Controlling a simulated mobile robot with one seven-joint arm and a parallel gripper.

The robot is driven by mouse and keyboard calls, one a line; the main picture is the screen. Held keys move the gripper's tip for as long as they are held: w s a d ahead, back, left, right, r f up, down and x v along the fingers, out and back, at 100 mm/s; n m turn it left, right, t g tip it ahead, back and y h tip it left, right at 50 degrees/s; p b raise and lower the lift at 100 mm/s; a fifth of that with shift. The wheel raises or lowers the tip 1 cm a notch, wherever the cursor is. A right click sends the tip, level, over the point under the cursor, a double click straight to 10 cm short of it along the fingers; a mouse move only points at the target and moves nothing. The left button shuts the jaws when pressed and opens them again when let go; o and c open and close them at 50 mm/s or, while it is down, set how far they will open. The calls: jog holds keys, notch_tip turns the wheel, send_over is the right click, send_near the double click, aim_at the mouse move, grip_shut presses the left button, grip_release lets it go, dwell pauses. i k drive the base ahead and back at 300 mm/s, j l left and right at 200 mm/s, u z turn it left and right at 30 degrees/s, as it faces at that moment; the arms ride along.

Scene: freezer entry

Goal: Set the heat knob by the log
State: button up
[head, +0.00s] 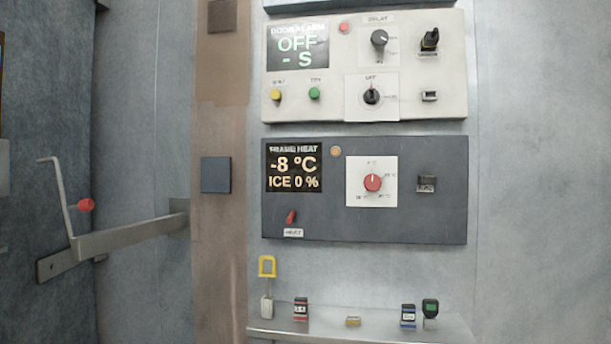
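The dark frame heat panel (420,220) is on the wall in the middle of the head view. Its red round knob (372,183) sits on a white dial plate (387,163) with small marks around it, too small to read. The knob's pointer seems to point up. The display (294,170) reads "FRAME HEAT -8 °C ICE 0 %". A red lever (291,217) stands above a "HEAT" label (293,232), and an amber lamp (336,151) is by the display. I cannot make out a log. My gripper is not in view.
Above is a white door alarm panel (330,108) reading "OFF - S", with knobs and buttons. A metal door handle (130,238) projects at left.

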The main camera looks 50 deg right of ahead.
aim_at(372, 182)
jog(key=z, duration=0.9)
